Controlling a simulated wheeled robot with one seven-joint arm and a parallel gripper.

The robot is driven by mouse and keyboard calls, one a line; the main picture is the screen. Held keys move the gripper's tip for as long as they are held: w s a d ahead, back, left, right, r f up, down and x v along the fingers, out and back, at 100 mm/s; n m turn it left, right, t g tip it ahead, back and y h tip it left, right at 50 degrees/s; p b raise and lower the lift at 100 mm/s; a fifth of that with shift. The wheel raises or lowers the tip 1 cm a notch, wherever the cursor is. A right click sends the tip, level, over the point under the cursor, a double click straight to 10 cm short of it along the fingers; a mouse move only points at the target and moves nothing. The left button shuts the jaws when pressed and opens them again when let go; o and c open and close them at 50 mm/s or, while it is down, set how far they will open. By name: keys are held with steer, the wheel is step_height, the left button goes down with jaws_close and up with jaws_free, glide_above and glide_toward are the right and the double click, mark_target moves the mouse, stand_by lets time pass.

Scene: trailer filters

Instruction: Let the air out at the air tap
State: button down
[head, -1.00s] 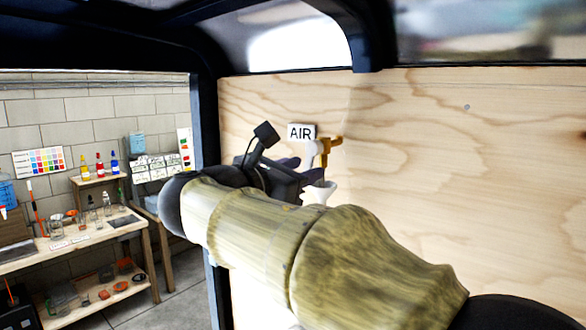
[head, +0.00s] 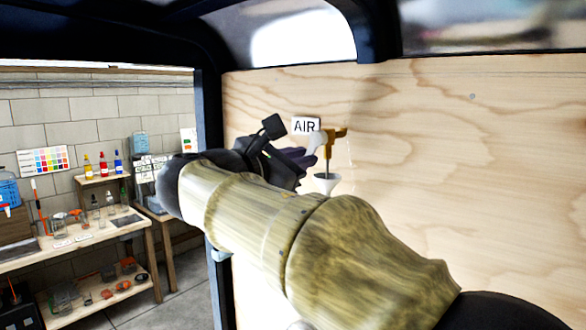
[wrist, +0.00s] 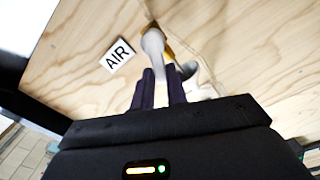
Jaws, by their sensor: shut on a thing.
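The air tap (head: 334,146) is orange-brass and sticks out of the plywood wall below and right of the white AIR sign (head: 305,125). Its pale lever (head: 317,139) is on the tap's left side; it also shows in the wrist view (wrist: 154,42). My gripper (head: 307,158) is at the tap's left, its dark fingers shut on the lever. In the wrist view the two fingers (wrist: 161,76) reach up to the lever, whose lower end lies between them. A small white funnel-shaped cup (head: 327,183) is below the tap, partly hidden by my arm in the head view.
The plywood wall (head: 480,170) is bare right of the tap. A dark frame post (head: 208,130) stands left of it. Beyond, a workbench (head: 100,235) holds bottles and small parts. My arm crosses the lower middle of the head view.

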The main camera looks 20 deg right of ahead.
steer(key=shift+w+a+r+m+b, duration=0.2)
steer(key=shift+r+m+b, duration=0.6)
steer(key=shift+m, duration=1.35)
steer(key=shift+w+a+r+m+b, duration=0.15)
steer(key=shift+w+r+m+b, duration=0.15)
steer(key=shift+m+b, duration=1.45)
steer(key=shift+w+a+r+m+b, duration=0.15)
steer(key=shift+w+r+m+b, duration=0.3)
steer(key=shift+m, duration=2.15)
steer(key=shift+s+r, duration=0.1)
steer(key=shift+s, duration=0.05)
steer(key=c, duration=1.7)
jaws_free()
steer(key=o, duration=0.3)
steer(key=shift+d, duration=0.2)
steer(key=shift+a, duration=0.1)
steer(key=shift+a, duration=0.15)
